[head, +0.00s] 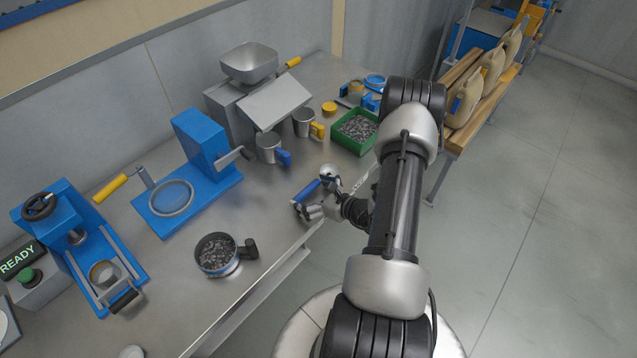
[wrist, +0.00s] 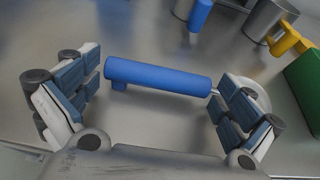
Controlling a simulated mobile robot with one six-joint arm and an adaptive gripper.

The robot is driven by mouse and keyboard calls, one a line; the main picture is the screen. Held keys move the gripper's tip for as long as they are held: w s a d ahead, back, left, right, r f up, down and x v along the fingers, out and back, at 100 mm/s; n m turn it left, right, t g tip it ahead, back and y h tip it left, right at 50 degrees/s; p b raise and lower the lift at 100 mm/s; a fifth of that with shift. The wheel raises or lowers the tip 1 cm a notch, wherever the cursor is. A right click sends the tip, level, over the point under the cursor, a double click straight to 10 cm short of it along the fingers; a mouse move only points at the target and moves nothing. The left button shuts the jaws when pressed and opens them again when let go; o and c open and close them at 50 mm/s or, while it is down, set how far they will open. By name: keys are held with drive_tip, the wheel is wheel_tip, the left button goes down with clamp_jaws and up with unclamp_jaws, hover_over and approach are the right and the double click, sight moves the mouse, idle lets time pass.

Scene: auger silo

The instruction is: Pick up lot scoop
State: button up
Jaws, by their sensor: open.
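The lot scoop has a blue cylindrical handle (head: 305,191) and a silver bowl (head: 329,170). It lies on the metal bench near the front edge. In the wrist view the blue handle (wrist: 158,77) lies crosswise between my gripper's open fingers (wrist: 155,100). The bowl (wrist: 258,95) is partly hidden behind the right finger. In the head view my gripper (head: 318,200) is low at the scoop, and my wrist hides part of it. The fingers are spread wide and I see no grip on the handle.
A green tray (head: 356,147) of dark pellets stands behind the scoop. Two metal cups, one with a blue handle (head: 284,157) and one with a yellow handle (head: 318,131), stand nearby. A pan of pellets (head: 217,254) is at the front left. Bare bench lies left of the scoop.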

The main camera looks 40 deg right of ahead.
drive_tip(key=shift+c, duration=0.5)
drive_tip(key=c, duration=0.7)
drive_tip(key=shift+o, duration=0.2)
